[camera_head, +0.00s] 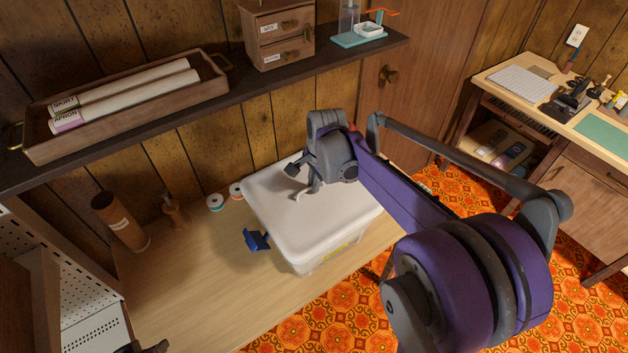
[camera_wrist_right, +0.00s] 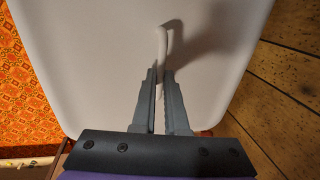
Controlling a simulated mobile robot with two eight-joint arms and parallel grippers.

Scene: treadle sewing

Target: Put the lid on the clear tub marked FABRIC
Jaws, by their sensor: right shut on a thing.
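A white lid (camera_head: 280,205) covers the top of the clear tub (camera_head: 308,267) on the wooden bench. Only a strip of the tub's wall and part of a yellow label show below the lid; the marking cannot be read. I cannot tell whether the lid's rim is fully seated. My right gripper (camera_head: 308,191) is above the lid, shut on its thin raised handle. In the right wrist view, the fingers (camera_wrist_right: 162,90) pinch this pale handle (camera_wrist_right: 162,45), and the lid (camera_wrist_right: 95,60) spreads beneath. A dark part at the head view's bottom left may be my left gripper; too little shows.
A blue object (camera_head: 256,240) is at the tub's left side. Thread spools (camera_head: 215,202) and a brown cylinder (camera_head: 120,222) stand at the back of the bench (camera_head: 190,290). A dark shelf (camera_head: 215,100) with a tray and small drawers hangs above. The bench's left front is clear.

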